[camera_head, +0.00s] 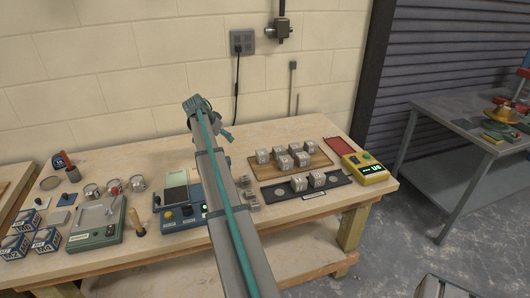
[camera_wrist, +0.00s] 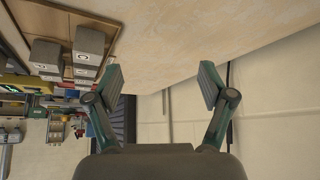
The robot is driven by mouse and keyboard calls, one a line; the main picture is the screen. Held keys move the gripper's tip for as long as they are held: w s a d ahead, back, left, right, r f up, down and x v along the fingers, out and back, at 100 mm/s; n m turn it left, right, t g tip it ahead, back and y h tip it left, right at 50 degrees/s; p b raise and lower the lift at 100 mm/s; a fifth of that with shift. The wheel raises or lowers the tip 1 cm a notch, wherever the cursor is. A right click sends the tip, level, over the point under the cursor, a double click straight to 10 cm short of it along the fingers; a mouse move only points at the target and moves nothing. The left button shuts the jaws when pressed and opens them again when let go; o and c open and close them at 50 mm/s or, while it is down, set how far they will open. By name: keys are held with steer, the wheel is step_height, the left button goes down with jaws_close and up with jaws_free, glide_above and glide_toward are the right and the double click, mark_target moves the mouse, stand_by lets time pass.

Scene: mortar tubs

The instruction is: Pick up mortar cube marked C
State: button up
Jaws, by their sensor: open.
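Several grey mortar cubes stand on a wooden board (camera_head: 312,163), one of them at its left end (camera_head: 262,156). More cubes (camera_head: 317,179) stand on a black strip (camera_head: 278,193) in front. The letters on the cubes are too small to read in the head view, so I cannot tell which is C. My gripper (camera_wrist: 160,76) is open and empty, to the right of these cubes in that view.
A yellow device (camera_head: 365,168) and a red tray (camera_head: 339,146) lie right of the cubes. A blue device (camera_head: 180,212), a green scale (camera_head: 97,222), metal cups (camera_head: 114,187) and blue-and-white boxes (camera_head: 46,239) stand left. The wall (camera_head: 150,70) is close behind the bench.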

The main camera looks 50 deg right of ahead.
mark_target(262, 152)
steer(key=s+d+r+m+g+y+p, duration=0.1)
steer(key=s+d+m, duration=0.2)
steer(key=s, duration=0.3)
steer(key=s+d+m+g+y, duration=0.1)
steer(key=s+d+m+y, duration=0.15)
steer(key=s, duration=0.35)
steer(key=shift+m+h, duration=0.25)
steer(key=shift+m, duration=0.3)
steer(key=shift+d+p+x, duration=0.1)
steer(key=shift+p+x, duration=0.9)
steer(key=shift+x, duration=1.65)
steer(key=shift+d+p+x, duration=0.15)
steer(key=shift+p+x, duration=0.85)
steer(key=shift+x, duration=1.65)
steer(key=shift+a+r, duration=0.1)
steer(key=shift+c, duration=0.3)
steer(key=c, duration=1.3)
steer(key=shift+c, duration=0.5)
steer(key=shift+r+g, duration=0.15)
steer(key=shift+g, duration=0.15)
